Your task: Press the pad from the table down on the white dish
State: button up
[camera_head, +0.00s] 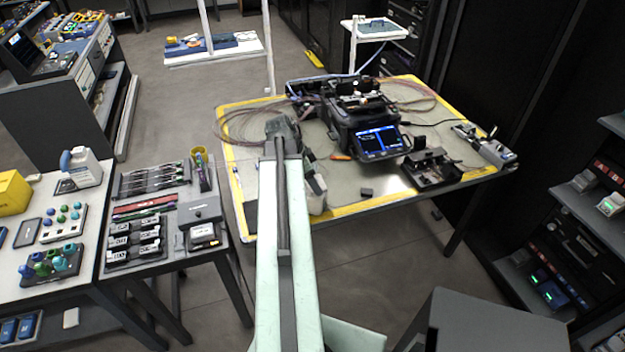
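My pale green arm reaches forward over the near left part of the yellow-edged table (392,203). My dark gripper (283,128) is at its far end, above the table's left side. It is small and seen from behind, so I cannot tell whether its fingers are open or hold anything. A small dark block (366,192) lies on the table near its front edge, right of my arm; I cannot tell whether it is the pad. I cannot make out a white dish for certain. A whitish object (316,194) stands just right of my arm, partly hidden by it.
A black splicing machine with a lit blue screen (379,140) stands mid-table. Right of it are a black open tray (432,170) and a grey device (490,150). Coiled fibres (245,122) lie at the back left. A grey tool table (160,255) stands to the left.

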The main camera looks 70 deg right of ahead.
jog(key=shift+r+p, duration=2.95)
jog(key=shift+r, duration=0.1)
jog(key=shift+f, duration=0.1)
